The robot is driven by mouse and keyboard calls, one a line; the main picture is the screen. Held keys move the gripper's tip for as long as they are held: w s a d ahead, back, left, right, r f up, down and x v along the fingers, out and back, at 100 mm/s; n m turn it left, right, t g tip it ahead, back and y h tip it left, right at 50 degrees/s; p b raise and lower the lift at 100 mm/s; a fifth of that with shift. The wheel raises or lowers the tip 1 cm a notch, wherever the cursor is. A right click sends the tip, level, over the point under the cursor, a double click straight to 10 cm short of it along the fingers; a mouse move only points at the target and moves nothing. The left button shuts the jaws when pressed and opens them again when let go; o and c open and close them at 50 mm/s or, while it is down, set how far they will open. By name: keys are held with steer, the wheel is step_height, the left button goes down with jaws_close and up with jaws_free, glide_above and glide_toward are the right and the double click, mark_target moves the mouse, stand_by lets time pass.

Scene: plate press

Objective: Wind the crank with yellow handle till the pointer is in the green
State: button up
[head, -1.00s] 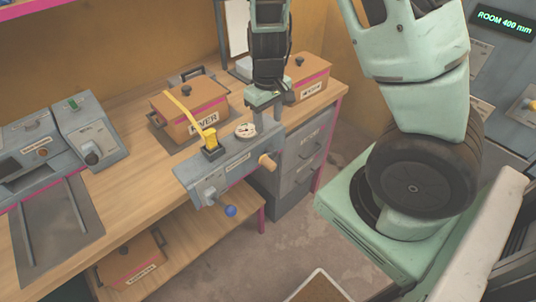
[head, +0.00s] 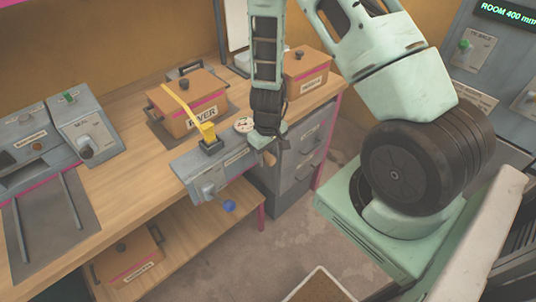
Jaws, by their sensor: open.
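A grey control box (head: 232,160) on the bench's front edge carries a round white dial (head: 244,125), whose pointer is too small to read. A yellow lever (head: 186,107) with a yellow block at its lower end rises from a black base on the box's top. A crank with a blue knob (head: 229,206) is on the box's front. A tan handle (head: 268,158) sticks out at the box's right end, partly hidden by my gripper. My gripper (head: 274,150) is open, pointing down close to this tan handle; I cannot tell whether they touch.
A lidded brown box (head: 198,115) marked RIVER stands behind the control box, and another brown box (head: 308,72) is at the back right. A grey unit with a knob (head: 85,132) sits at left. A grey drawer cabinet (head: 297,160) stands below, right of my gripper.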

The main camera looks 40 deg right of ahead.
steer(key=shift+f, duration=0.2)
steer(key=shift+c, duration=0.3)
jaws_close()
steer(key=shift+d+y+b, duration=0.25)
steer(key=shift+y+b, duration=0.15)
steer(key=shift+b, duration=0.25)
steer(key=shift+r+y, duration=0.3)
steer(key=shift+o, duration=0.3)
jaws_free()
